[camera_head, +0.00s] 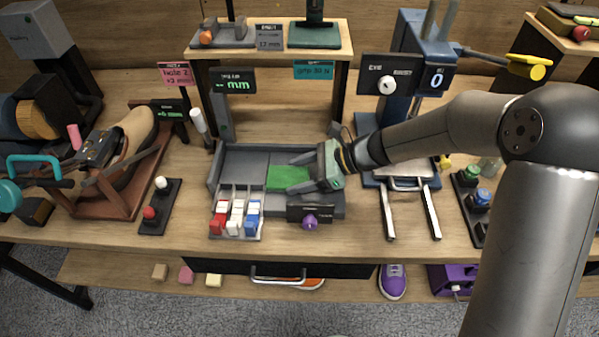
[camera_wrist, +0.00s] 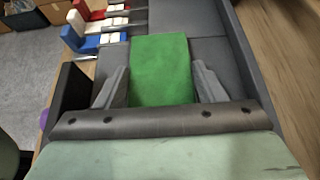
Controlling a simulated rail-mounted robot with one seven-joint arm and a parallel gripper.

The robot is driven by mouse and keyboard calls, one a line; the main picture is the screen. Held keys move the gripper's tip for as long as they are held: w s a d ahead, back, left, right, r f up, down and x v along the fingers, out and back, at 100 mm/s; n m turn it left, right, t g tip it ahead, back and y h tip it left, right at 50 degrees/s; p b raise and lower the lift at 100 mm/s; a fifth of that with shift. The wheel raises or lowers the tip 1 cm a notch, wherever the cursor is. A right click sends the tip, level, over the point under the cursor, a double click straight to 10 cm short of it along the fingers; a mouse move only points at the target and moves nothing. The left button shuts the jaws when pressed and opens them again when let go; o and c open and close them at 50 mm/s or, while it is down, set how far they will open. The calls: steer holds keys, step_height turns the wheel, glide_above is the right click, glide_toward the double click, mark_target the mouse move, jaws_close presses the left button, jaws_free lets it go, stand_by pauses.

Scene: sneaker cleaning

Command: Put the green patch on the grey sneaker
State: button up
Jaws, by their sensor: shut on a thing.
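The green patch (camera_head: 288,177) is a flat rectangle at the grey tray (camera_head: 240,165) in the middle of the bench. My gripper (camera_head: 292,173) reaches in from the right, with one finger along each side of the patch. In the wrist view the green patch (camera_wrist: 162,65) lies between the two fingers of my gripper (camera_wrist: 160,72), which are shut on it. Whether it is lifted off the tray is hard to tell. A shoe (camera_head: 132,140) with a tan sole and dark upper sits on a reddish-brown stand at left. I cannot tell whether it is the grey sneaker.
Red, white and blue pieces (camera_head: 237,216) stand at the tray's front left. A purple knob (camera_head: 311,221) is at its front. A small black base with red and white knobs (camera_head: 160,205) stands between stand and tray. A blue press (camera_head: 410,100) stands at right. A purple sneaker (camera_head: 393,281) is below.

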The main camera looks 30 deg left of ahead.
steer(key=o, duration=1)
steer(key=shift+o, duration=0.2)
steer(key=shift+d, duration=0.1)
steer(key=shift+o, duration=0.4)
steer(key=b+v, duration=0.1)
steer(key=v, duration=1.6)
steer(key=shift+d+f, duration=0.2)
steer(key=shift+d, duration=0.1)
